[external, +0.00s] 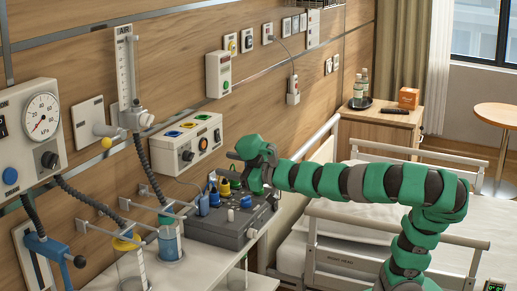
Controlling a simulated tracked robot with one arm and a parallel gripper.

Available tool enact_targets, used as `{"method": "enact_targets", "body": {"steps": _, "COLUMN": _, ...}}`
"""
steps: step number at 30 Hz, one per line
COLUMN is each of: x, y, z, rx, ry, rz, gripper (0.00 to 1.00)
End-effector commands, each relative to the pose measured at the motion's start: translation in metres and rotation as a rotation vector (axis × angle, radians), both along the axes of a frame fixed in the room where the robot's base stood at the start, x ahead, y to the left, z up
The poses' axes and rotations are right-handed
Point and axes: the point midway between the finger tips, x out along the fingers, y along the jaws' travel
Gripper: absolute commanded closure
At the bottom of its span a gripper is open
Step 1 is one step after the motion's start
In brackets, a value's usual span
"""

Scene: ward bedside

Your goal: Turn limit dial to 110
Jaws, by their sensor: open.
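I cannot read any label that marks the limit dial or a 110 mark. A grey box (215,232) on the bedside shelf carries several knobs and plugs, one of them yellow (225,187) and one blue (204,205). My green and grey arm reaches in from the right, and my gripper (235,170) is above the right rear part of this box, close to the yellow piece. The gripper is open; its fingers are small here, and whether they touch anything cannot be told.
A white wall panel (200,135) with coloured sockets and a black knob is just behind. A gauge unit (30,145) hangs at far left, with hoses and jars (170,243) below. The bed (460,215) and its rails lie right of the box.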

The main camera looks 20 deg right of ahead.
Motion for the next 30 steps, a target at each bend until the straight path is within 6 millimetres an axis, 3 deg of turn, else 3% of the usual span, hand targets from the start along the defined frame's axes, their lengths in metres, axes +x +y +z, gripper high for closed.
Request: {"method": "enact_targets", "body": {"steps": 30, "x": 0.074, "y": 0.073, "z": 0.000, "rx": 0.000, "ry": 0.000, "rz": -0.004, "gripper": 0.51}}
